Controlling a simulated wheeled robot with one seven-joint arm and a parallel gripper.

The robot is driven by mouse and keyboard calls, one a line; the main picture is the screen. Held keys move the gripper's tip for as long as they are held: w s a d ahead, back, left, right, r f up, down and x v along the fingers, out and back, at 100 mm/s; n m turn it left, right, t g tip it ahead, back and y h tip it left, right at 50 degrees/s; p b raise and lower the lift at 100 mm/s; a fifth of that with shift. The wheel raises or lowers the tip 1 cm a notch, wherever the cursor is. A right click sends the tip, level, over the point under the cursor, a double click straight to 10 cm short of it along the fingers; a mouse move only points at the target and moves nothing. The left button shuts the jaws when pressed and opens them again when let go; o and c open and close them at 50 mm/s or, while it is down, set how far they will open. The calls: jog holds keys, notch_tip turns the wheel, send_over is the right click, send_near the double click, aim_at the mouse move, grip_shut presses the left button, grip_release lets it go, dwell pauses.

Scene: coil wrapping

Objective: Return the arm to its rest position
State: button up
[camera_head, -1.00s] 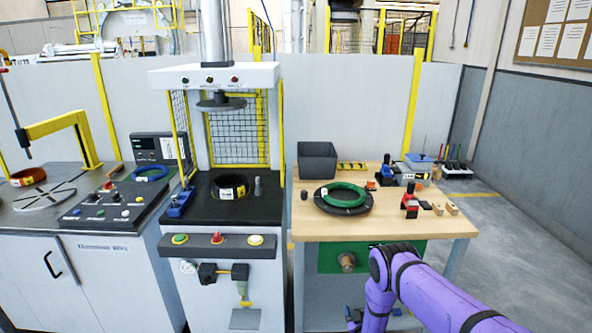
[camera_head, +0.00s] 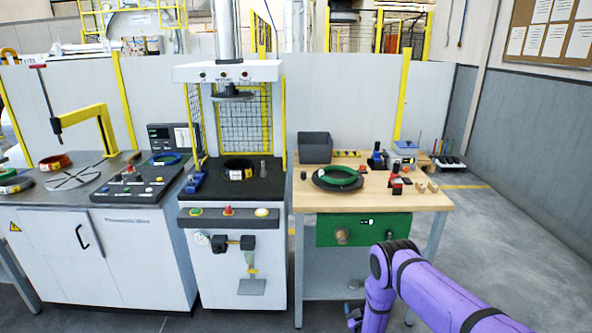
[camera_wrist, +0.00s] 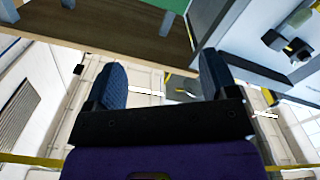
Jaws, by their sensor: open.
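My purple arm (camera_head: 440,295) is folded low in front of the wooden workbench (camera_head: 436,199), at the lower right of the head view. My gripper shows in the wrist view (camera_wrist: 160,88), with its two dark blue fingers wide apart. Nothing is between the fingers. It is apart from the bench and the press.
The bench holds a green coil (camera_head: 338,175) on a dark round plate, a grey bin (camera_head: 316,148) and several tools. The press (camera_head: 235,190) holds a dark coil. A control cabinet (camera_head: 95,245) stands left. Floor (camera_head: 520,260) is clear at right.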

jog(key=w+r+m+g, duration=0.1)
jog(key=w+r, duration=0.3)
jog(key=r, duration=0.5)
jog(key=w+r+g, duration=0.1)
jog(key=w+r, duration=0.4)
jog(key=r, duration=0.4)
jog(key=w+r+m+g, duration=0.1)
jog(key=w+r, duration=0.3)
jog(key=r, duration=0.5)
jog(key=s+d+r+m+g, duration=0.1)
jog(key=s+r, duration=0.2)
jog(key=r, duration=1)
jog(key=s+d+r+g, duration=0.1)
jog(key=s+r+g, duration=0.15)
jog(key=r, duration=0.95)
jog(key=s+d+r+m+g, duration=0.1)
jog(key=s+r, duration=0.8)
jog(key=s, duration=0.2)
jog(key=s+d+r+g, duration=0.2)
jog(key=s+r, duration=0.7)
jog(key=s, duration=0.3)
jog(key=s+d+r+m+g, duration=0.1)
jog(key=s+m+g, duration=0.1)
jog(key=s, duration=2.7)
jog(key=shift+s+d+r+g, duration=0.25)
jog(key=shift+d+g, duration=0.1)
jog(key=shift+g, duration=0.3)
